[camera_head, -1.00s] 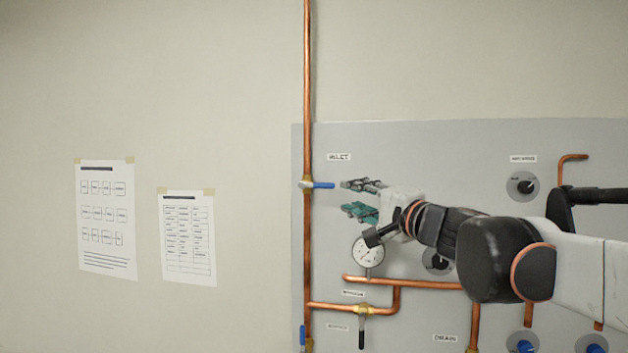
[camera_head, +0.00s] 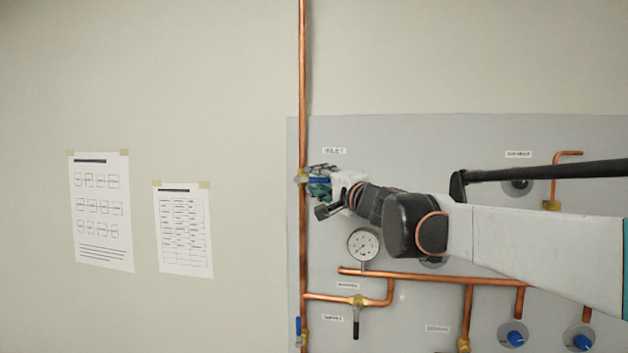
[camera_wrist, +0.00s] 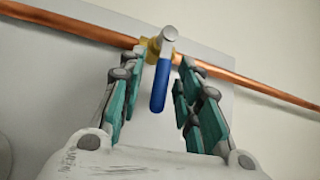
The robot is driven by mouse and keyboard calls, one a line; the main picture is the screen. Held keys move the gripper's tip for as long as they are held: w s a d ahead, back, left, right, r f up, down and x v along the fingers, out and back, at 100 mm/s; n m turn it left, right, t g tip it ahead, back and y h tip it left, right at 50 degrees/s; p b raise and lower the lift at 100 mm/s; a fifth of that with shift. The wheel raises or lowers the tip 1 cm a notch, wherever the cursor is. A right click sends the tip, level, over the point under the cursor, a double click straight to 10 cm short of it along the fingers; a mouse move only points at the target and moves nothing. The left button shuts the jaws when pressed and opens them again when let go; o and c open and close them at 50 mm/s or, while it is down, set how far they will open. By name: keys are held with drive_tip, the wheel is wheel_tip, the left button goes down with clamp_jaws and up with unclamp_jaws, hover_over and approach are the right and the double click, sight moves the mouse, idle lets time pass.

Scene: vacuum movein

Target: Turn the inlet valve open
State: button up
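The inlet valve has a blue lever handle (camera_wrist: 160,86) on a brass body (camera_wrist: 152,50), set in a vertical copper pipe (camera_head: 303,90). In the head view the brass body (camera_head: 301,177) shows under the label, and the lever points right, sideways to the pipe, mostly hidden by my gripper. My gripper (camera_head: 318,181) is at the valve. In the wrist view my gripper (camera_wrist: 158,95) is open, with its teal finger pads on both sides of the blue lever. A gap shows between the lever and each pad.
A pressure gauge (camera_head: 363,244) sits just below my gripper. A horizontal copper pipe (camera_head: 430,278) runs below it. A lower valve with a black handle (camera_head: 356,329) and a blue lever (camera_head: 298,327) are further down. Two paper sheets hang on the bare wall to the left.

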drive_tip(key=shift+c, duration=0.3)
clamp_jaws()
